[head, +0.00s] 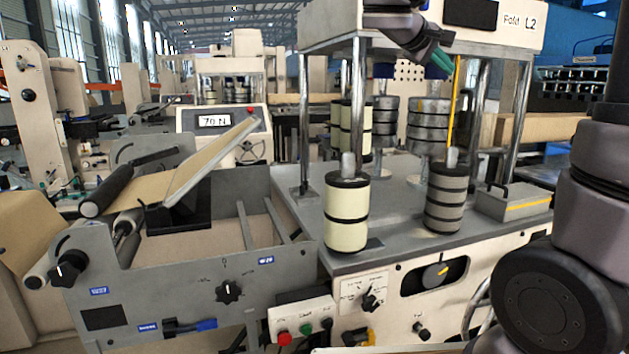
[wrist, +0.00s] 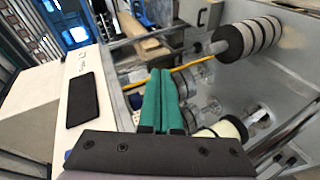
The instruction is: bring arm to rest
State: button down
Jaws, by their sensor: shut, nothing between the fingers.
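My gripper (head: 441,60) is at the upper middle right of the head view, in front of the top housing of the machine marked "Fold L2" (head: 500,22). Its teal fingers point down and to the right. In the wrist view the two teal fingers (wrist: 161,100) lie side by side, shut with nothing between them. My arm comes in from the right edge and over the top of the head view. A yellow rod or strip (head: 455,100) runs down behind the fingertips; I cannot tell whether they touch it.
Below stand a cream roller (head: 346,215) and a grey roller (head: 445,203) on the machine's grey deck (head: 395,225). Chrome posts (head: 304,120) hold up the top housing. A grey block with a handle (head: 512,203) sits at the deck's right. Control knobs (head: 229,291) line the front.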

jog(key=s+d+f+m+g+y, duration=0.25)
jog(key=s+f+y, duration=0.25)
jog(key=s+f, duration=0.5)
jog(key=s+a+f+m+t+y, duration=0.1)
jog(key=s+a+m+t+y, duration=0.1)
jog(key=s+a+m+y, duration=0.3)
jog(key=s+a+y, duration=0.3)
jog(key=s+a, duration=0.1)
jog(key=s, duration=0.1)
jog(key=shift+s+f, duration=0.25)
